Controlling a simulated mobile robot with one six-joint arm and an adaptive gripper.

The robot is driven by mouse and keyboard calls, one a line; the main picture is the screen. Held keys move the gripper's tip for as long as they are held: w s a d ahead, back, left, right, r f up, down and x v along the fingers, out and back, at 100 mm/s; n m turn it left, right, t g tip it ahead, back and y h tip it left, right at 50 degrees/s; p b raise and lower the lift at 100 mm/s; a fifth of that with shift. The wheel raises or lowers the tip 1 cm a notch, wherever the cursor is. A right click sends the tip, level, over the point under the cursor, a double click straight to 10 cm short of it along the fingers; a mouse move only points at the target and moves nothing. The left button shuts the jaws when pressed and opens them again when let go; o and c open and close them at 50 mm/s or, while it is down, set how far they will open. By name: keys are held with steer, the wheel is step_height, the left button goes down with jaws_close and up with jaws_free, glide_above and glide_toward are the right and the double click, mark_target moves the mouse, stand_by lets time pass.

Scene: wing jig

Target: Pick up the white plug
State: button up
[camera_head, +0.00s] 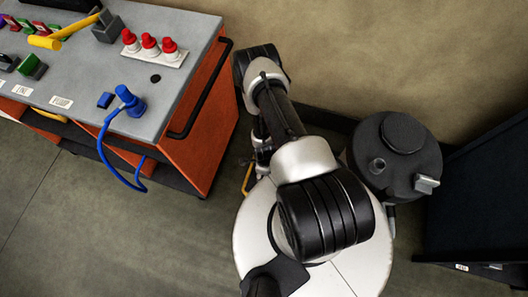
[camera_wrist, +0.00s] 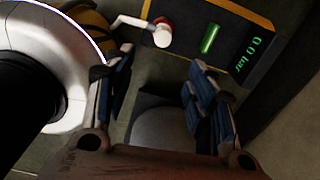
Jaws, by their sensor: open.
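I cannot surely pick out a white plug. In the head view, three red-topped pieces with white bases (camera_head: 150,46) stand on a white strip on the workbench. A pale block-shaped fitting (camera_head: 427,184) sticks out of the black round vessel (camera_head: 398,150) on the right. In the wrist view, a white rounded end with a red part (camera_wrist: 162,34) shows beyond the fingers. My gripper (camera_wrist: 160,95) is open, with nothing seen between its fingers; a dark block with a grey rounded face lies beyond them. In the head view my arm mostly hides the gripper.
The orange workbench (camera_head: 200,120) has a grey top with a blue plug (camera_head: 131,102) and its hanging cable, a yellow-handled tool (camera_head: 72,30) and a black side rail. A dark cabinet (camera_head: 480,200) stands at right. The wrist view shows a "0.0 bar" display (camera_wrist: 246,52). Floor is clear at lower left.

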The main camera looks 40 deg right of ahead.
step_height(320, 180, down, 11)
steer(key=b, duration=0.4)
steer(key=shift+r, duration=0.15)
steer(key=shift+w+d+f+b, duration=0.15)
steer(key=shift+f+b, duration=0.75)
steer(key=shift+f, duration=0.65)
steer(key=shift+w+a+f+b, duration=0.15)
steer(key=shift+f+b, duration=0.75)
steer(key=shift+f, duration=0.65)
steer(key=shift+d, duration=0.1)
steer(key=shift+c, duration=0.3)
steer(key=c, duration=1.1)
steer(key=shift+o, duration=0.2)
steer(key=shift+r, duration=0.1)
step_height(320, 180, up, 23)
steer(key=p, duration=1)
